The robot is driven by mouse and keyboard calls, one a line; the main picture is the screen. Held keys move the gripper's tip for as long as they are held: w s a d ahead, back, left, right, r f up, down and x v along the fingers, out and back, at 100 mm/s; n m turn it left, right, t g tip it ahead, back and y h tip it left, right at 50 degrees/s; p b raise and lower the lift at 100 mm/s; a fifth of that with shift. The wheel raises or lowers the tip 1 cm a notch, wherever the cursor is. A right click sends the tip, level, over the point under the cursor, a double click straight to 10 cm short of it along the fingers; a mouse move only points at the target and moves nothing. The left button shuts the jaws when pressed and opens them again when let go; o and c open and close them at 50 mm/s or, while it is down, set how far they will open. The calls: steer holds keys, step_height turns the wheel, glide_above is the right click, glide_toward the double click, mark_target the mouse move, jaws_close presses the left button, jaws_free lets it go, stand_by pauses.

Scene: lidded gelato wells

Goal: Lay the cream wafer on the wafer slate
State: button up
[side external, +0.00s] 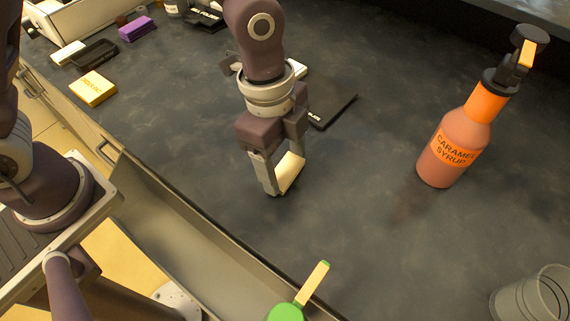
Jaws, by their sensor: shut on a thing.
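My gripper (283,174) points down over the dark counter, left of centre in the side external view. Its jaws are shut on the cream wafer (292,171), a flat pale piece held tilted between the fingers. The wafer's lower edge is close to the counter; I cannot tell whether it touches. The wafer slate (337,107), a thin dark plate with a partly readable light label, lies behind and to the right of my gripper. My arm hides its left part.
A caramel syrup bottle (455,150) stands at the right, and a clear cup (533,298) at the lower right. A yellow block (92,88), purple block (137,28) and black tray (94,54) are at the upper left. The counter between gripper and bottle is clear.

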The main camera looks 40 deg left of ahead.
step_height(320, 180, up, 8)
steer(key=w+r+n, duration=0.1)
steer(key=r, duration=0.1)
steer(key=r+n+t+y, duration=0.1)
steer(key=n+t, duration=0.1)
steer(key=n, duration=1.3)
glide_above(319, 96)
steer(key=shift+s+y, duration=0.25)
steer(key=shift+y, duration=0.05)
steer(key=shift+d+f, duration=0.1)
steer(key=shift+f, duration=4.5)
steer(key=shift+f, duration=0.4)
